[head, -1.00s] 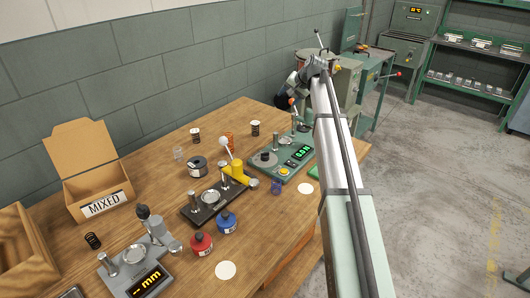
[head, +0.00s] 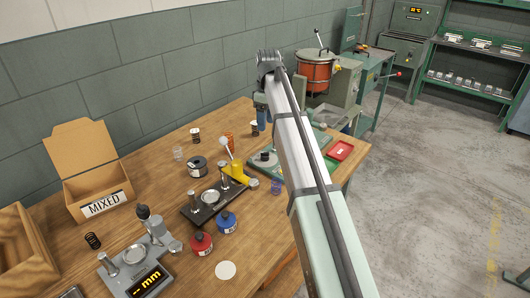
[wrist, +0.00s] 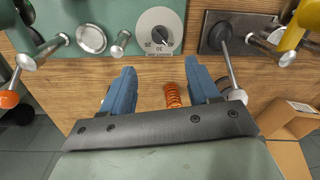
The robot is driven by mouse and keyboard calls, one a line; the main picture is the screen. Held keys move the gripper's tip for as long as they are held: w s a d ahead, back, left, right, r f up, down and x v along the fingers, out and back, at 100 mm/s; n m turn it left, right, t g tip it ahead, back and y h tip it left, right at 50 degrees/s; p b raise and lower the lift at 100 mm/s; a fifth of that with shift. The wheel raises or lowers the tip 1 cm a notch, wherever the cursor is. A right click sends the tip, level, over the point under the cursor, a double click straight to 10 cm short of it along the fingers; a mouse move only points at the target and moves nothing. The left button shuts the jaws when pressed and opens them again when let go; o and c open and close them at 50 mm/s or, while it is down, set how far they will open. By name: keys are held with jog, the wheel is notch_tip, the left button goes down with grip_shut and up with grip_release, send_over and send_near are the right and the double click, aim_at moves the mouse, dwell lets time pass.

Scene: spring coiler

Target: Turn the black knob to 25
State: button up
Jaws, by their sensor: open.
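The black knob (head: 265,155) sits on a round grey dial on the teal device (head: 258,168), left of my arm in the head view. In the wrist view the numbered dial (wrist: 157,29) is at top centre, with a dark centre and a 30 at its lower edge; the pointer's exact reading is too small to tell. My gripper (wrist: 162,73) has its two blue fingers spread apart with nothing held. The dial lies beyond the fingertips, apart from them. In the head view my gripper (head: 262,115) is above the table's back edge, behind the dial.
An orange spring (wrist: 173,96) stands on the table between the fingers in the wrist view. A black device (wrist: 240,32) with a yellow lever stands beside the teal one. A red tray (head: 340,150) lies right of my arm. The device's display is hidden by my arm.

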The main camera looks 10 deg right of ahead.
aim_at(265, 156)
jog(key=f, duration=1.3)
jog(key=shift+s+a+f, duration=0.25)
jog(key=shift+s, duration=0.05)
jog(key=c, duration=1)
